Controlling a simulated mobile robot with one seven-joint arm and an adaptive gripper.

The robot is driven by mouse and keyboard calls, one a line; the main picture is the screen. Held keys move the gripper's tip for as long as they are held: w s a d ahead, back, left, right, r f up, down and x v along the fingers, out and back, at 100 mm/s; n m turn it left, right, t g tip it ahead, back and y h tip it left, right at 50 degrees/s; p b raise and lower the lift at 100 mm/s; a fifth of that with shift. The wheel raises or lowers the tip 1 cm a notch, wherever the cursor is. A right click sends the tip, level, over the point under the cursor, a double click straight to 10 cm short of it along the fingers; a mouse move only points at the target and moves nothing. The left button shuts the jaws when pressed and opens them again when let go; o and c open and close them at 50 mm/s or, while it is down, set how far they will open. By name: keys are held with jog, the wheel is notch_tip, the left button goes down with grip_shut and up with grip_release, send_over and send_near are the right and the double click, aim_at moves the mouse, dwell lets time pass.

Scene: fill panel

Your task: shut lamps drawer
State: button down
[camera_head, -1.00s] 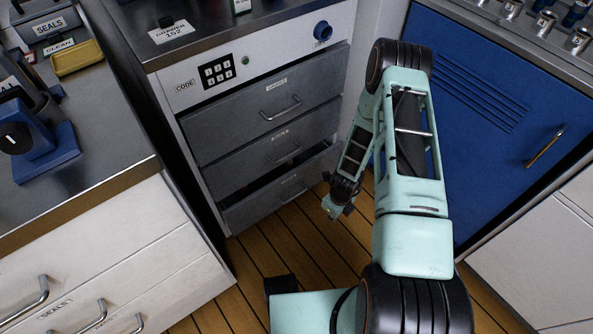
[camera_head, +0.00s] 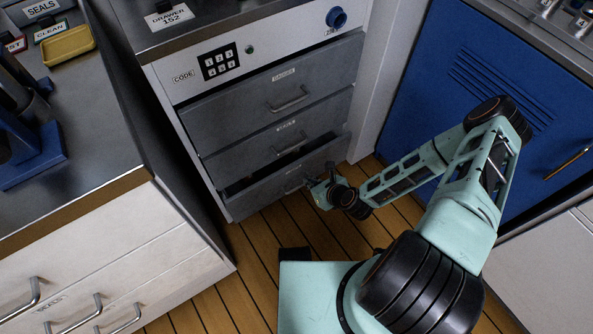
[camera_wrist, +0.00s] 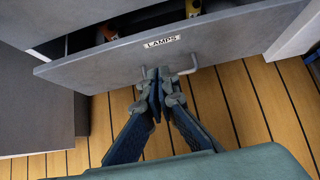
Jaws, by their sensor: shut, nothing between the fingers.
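The lamps drawer (camera_head: 265,192) is the lowest of three grey drawers in the cabinet and stands partly open. In the wrist view its front (camera_wrist: 105,66) carries the label LAMPS and a bar handle (camera_wrist: 187,70). An orange item and a yellow item show inside behind the front. My gripper (camera_wrist: 157,75) is shut and empty, its fingertips at the drawer front by the left part of the handle. I cannot tell whether they touch it. In the head view my gripper (camera_head: 318,188) is low, beside the right part of the drawer front.
Two shut drawers (camera_head: 270,98) sit above, under a keypad (camera_head: 220,62) and a blue knob (camera_head: 337,17). A blue locker (camera_head: 420,90) stands at the right. White drawers (camera_head: 110,260) stand at the left. The plank floor (camera_head: 290,228) before the cabinet is clear.

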aim_at(292, 169)
jog(key=x, duration=0.2)
jog(key=r+b+x, duration=0.1)
jog(key=x, duration=0.2)
jog(key=w+b+x, duration=0.1)
jog(key=x, duration=0.2)
jog(key=shift+w+a, duration=0.2)
jog(key=shift+a, duration=0.3)
jog(key=shift+w+a+r, duration=0.1)
jog(key=shift+w+a, duration=0.15)
jog(key=shift+w, duration=0.2)
jog(key=shift+w+a, duration=0.1)
jog(key=w+a, duration=0.1)
jog(key=w+b, duration=0.1)
jog(key=w+a+b, duration=0.1)
jog(key=w, duration=0.1)
jog(key=shift+a, duration=0.35)
jog(key=shift+s+d, duration=0.15)
